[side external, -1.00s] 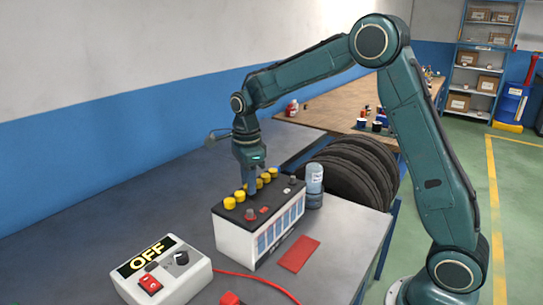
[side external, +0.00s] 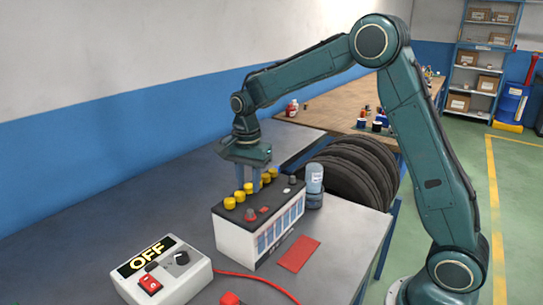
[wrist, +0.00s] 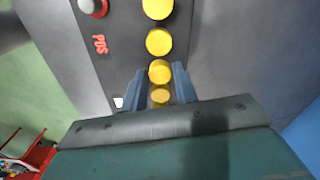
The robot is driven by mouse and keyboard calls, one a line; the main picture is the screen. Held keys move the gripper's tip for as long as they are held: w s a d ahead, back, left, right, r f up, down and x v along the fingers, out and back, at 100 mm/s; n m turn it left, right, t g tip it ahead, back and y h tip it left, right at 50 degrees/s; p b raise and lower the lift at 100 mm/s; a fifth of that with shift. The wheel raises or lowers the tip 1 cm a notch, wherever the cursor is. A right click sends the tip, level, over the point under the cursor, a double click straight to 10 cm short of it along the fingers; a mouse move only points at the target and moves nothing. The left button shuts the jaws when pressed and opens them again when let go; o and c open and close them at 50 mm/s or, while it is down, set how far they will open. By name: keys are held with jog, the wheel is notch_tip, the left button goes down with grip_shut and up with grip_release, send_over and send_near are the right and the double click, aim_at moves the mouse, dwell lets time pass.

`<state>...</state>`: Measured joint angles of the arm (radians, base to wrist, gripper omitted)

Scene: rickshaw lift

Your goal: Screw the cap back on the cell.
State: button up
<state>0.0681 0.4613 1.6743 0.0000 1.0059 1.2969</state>
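The cell is a white battery case (side external: 236,240) with a dark top, standing on the bench. A row of yellow caps runs along its top. The cap (wrist: 160,72) in the wrist view lies between the tips of my two fingers. In the side view a cap (side external: 249,188) shows between the fingers of my gripper (side external: 248,184). My gripper (wrist: 159,68) points down, with one blue finger on each side of the cap. The finger tips look close to the cap's sides, but whether they touch it I cannot tell. The cell opening under the cap is hidden.
A red-ringed terminal (side external: 251,214) stands on the battery's near end. A clear bottle (side external: 314,180) stands close to its right. A red cloth (side external: 298,254) lies in front. A switch box (side external: 160,272) marked OFF stands at the left front, with a red cable.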

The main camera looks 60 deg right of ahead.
jog(key=shift+n, duration=2)
jog(key=shift+c, duration=0.2)
jog(key=c, duration=0.4)
jog(key=m, duration=0.6)
jog(key=shift+m, duration=0.3)
jog(key=m, duration=0.6)
